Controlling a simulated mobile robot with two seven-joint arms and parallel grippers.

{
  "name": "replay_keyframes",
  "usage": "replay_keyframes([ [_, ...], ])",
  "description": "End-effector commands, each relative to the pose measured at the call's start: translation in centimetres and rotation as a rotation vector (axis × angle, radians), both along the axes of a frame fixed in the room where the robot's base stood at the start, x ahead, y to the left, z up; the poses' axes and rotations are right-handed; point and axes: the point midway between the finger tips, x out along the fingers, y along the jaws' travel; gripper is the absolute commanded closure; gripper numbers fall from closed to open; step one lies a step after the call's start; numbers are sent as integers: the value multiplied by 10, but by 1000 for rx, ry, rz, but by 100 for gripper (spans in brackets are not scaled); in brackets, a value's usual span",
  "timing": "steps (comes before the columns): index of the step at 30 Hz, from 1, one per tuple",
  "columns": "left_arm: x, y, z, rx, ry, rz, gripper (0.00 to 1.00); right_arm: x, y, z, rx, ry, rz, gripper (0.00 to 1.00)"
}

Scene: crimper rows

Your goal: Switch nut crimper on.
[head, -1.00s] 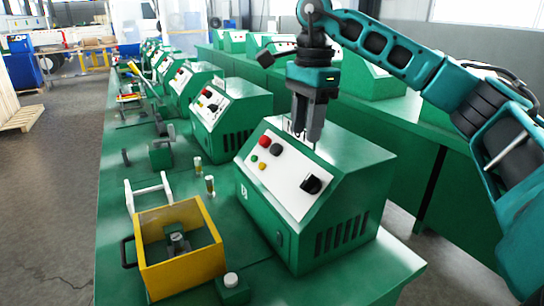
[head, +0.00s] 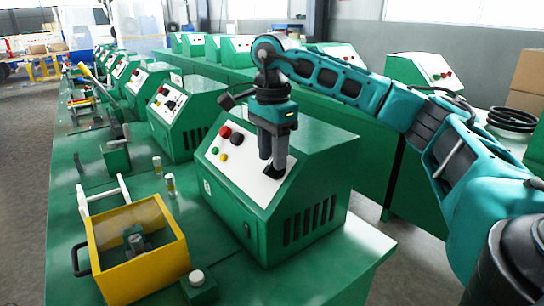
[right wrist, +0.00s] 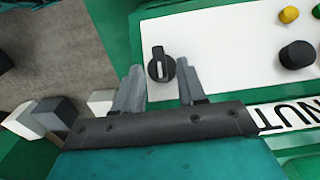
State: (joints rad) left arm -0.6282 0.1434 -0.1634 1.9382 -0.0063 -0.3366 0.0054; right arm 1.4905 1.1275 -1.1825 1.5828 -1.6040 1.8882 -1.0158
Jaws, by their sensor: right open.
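The nut crimper (head: 312,165) is a green box with a sloping white panel, which carries a red button (head: 225,132), a black button (head: 236,140) and small green and yellow buttons. Its black rotary knob (right wrist: 161,68) has a pale pointer bar, roughly upright in the right wrist view. Part of the letters "NUT" (right wrist: 299,114) shows on the panel there. My right gripper (head: 271,166) is open over the panel's right end, its fingers largely hiding the knob in the head view. In the right wrist view its fingertips (right wrist: 160,67) show on either side of the knob; contact cannot be told. My left gripper is not in view.
A yellow open box (head: 175,262) with a black handle and a white-capped green block (head: 198,285) stand left of the crimper. More green machines (head: 180,112) line the bench behind it. A second row stands at the back. The bench's front right corner is clear.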

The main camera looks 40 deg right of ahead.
Motion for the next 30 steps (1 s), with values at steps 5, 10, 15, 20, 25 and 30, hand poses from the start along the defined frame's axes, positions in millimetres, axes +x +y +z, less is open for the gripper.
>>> replay_keyframes([
  [5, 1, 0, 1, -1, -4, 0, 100, 0, 0, -5, 0, -1, 0, 60],
  [10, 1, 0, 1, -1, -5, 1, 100, 0, 0, -5, 1, -1, 0, 60],
  [15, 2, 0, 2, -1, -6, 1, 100, 0, 0, -5, 1, -1, 0, 75],
  [20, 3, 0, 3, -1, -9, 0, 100, 0, 0, -5, 1, -1, 0, 90],
  [25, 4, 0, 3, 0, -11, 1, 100, 0, 0, -4, 1, 0, 1, 100],
  [30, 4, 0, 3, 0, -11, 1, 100, 0, 0, -5, 1, -1, 0, 100],
])
